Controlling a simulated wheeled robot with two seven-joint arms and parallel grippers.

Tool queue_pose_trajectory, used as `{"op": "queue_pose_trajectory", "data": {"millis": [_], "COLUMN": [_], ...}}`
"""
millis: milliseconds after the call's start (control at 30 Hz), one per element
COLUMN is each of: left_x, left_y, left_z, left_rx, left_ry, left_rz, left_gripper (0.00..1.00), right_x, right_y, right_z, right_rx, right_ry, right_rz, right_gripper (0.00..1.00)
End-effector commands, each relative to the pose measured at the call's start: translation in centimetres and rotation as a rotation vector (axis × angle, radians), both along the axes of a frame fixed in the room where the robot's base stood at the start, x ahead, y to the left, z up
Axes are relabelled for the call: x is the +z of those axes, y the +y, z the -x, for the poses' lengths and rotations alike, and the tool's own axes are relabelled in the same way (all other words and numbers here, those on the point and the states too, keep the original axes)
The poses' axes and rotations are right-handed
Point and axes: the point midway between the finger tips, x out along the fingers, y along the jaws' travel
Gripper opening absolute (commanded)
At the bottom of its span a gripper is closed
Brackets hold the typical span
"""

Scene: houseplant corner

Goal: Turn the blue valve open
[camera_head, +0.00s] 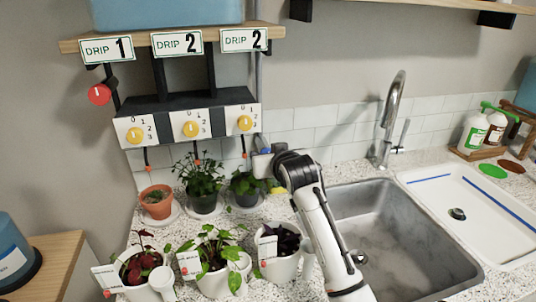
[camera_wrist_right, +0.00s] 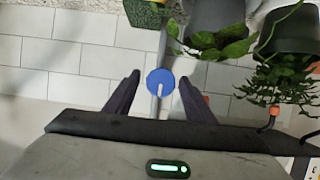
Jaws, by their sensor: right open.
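The blue valve (camera_wrist_right: 160,80) is a round blue knob with a white pointer mark, on a grey pipe against the tiles in the right wrist view. The mark points towards the bottom of that view. My right gripper (camera_wrist_right: 158,84) is open, with one dark finger on each side of the knob and a gap to both. In the head view a small bit of the blue valve (camera_head: 266,150) shows beside my right gripper (camera_head: 262,158), right of the dial panels; the rest is hidden. My left gripper is out of view.
Three dial panels (camera_head: 192,127) with yellow knobs and a red valve (camera_head: 99,94) are on the wall, under a shelf (camera_head: 160,40). Several potted plants (camera_head: 204,193) stand close below. A sink (camera_head: 390,235) and tap (camera_head: 391,118) are at the right.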

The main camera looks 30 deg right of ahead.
Motion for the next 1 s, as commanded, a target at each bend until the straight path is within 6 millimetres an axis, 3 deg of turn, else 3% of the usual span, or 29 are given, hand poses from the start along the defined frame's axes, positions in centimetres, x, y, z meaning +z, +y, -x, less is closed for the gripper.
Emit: {"op": "queue_pose_trajectory", "data": {"millis": [367, 600, 1000], "left_x": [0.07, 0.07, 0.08], "left_y": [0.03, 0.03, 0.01], "left_z": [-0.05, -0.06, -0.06], "left_rx": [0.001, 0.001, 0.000], "left_ry": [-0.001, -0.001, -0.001], "left_rz": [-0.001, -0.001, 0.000], "left_gripper": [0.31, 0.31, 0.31], "right_x": [-0.15, -0.17, -0.24], "right_y": [-0.13, -0.12, -0.13], "right_z": [-0.45, -0.43, -0.40], "right_rx": [0.000, 0.000, 0.001], "right_ry": [-0.001, 0.000, -0.020], "right_rz": [0.000, 0.000, -0.082], "right_gripper": [0.48, 0.10, 0.10]}}
